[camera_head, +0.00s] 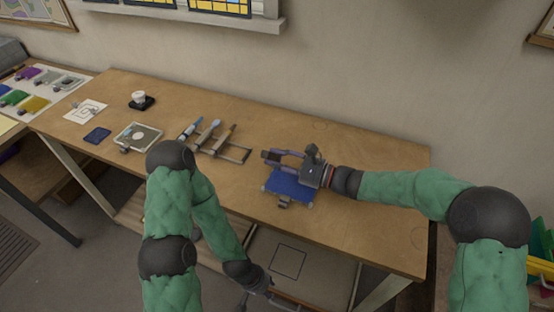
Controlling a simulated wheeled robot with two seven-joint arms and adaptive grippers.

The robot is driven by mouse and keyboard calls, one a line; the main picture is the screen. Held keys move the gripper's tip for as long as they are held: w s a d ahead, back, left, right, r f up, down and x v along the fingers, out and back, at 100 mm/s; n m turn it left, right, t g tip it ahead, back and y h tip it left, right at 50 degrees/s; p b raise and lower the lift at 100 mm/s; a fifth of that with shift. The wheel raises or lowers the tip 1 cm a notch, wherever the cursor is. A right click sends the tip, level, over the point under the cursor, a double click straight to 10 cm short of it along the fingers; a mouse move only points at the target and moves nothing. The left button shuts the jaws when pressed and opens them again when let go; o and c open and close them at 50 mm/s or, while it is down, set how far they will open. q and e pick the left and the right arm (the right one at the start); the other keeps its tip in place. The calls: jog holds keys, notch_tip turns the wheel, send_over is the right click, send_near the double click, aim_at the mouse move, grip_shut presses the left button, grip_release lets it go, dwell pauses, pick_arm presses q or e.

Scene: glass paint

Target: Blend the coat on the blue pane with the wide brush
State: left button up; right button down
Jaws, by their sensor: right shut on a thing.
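The blue pane (288,186) lies flat near the middle of the table's front, with small grey clips at its edges. My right gripper (274,158) reaches in from the right, low over the pane's back edge. It is shut on a small dark thing (268,155), which looks like the wide brush. The gripper hides part of it, and I cannot tell if it touches the pane. My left gripper (266,300) hangs empty below the table's front edge, its fingers apart.
Several tools rest on a wooden rack (236,153) left of the pane. A framed pale panel (138,137), a dark blue square (97,135) and a white jar on a black base (140,100) stand further left. The table's right end is clear.

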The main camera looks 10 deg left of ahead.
jog(key=shift+d, duration=0.15)
jog(key=shift+s+d+p, duration=0.1)
jog(key=shift+s+d, duration=0.1)
jog(key=shift+d, duration=0.75)
jog(key=shift+s+d+p, duration=0.15)
jog(key=shift+s+d, duration=0.05)
jog(key=shift+d, duration=0.75)
jog(key=shift+s+d+p, duration=0.1)
jog(key=shift+s+d, duration=0.1)
jog(key=shift+d, duration=0.75)
notch_tip(320, 180, up, 5)
jog(key=p, duration=0.3)
